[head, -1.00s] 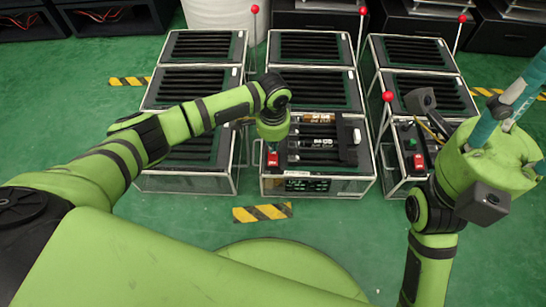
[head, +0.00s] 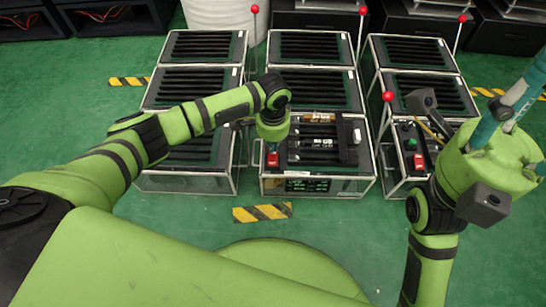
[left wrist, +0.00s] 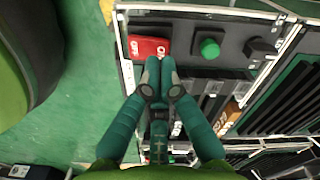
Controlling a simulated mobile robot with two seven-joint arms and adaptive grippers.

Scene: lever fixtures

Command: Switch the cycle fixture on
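The middle front fixture (head: 318,185) is a framed box with a dark top. A red switch (head: 272,160) sits at its front left corner. My left gripper (head: 272,149) points down just behind this switch. In the left wrist view, the red switch (left wrist: 149,47) and a round green button (left wrist: 208,48) sit on a dark panel. There the left gripper (left wrist: 160,70) has its fingertips together, seemingly empty, by the red switch; I cannot tell whether they touch it. My right gripper (head: 520,92) points up at the right edge, its tips cut off.
Several similar fixtures stand in rows; the right front one has a green button (head: 411,144) and a red switch (head: 419,162). Levers with red balls (head: 388,97) rise beside several of them. A black knob (left wrist: 259,48) is on the panel.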

